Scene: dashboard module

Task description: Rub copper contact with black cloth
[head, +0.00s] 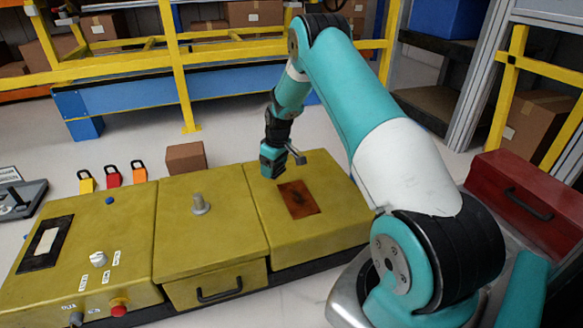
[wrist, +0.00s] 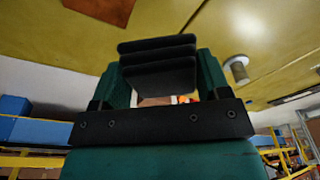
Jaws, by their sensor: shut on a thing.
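The copper contact (head: 298,199) is a brown, darkly stained square plate on top of the right-hand yellow module. It also shows at the top edge of the wrist view (wrist: 100,8), partly cut off. My gripper (head: 270,168) is over the far left part of that same module, behind and left of the contact and apart from it. In the wrist view, my gripper (wrist: 155,85) is shut on the black cloth (wrist: 158,65), a folded stack of dark layers between the green fingers. In the head view I cannot make out the cloth.
A grey knob (head: 200,204) stands on the middle module, left of my gripper. A brown box (head: 186,158) and several coloured padlocks (head: 112,176) are behind the modules. A red toolbox (head: 528,200) is at the right. The yellow top around the contact is clear.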

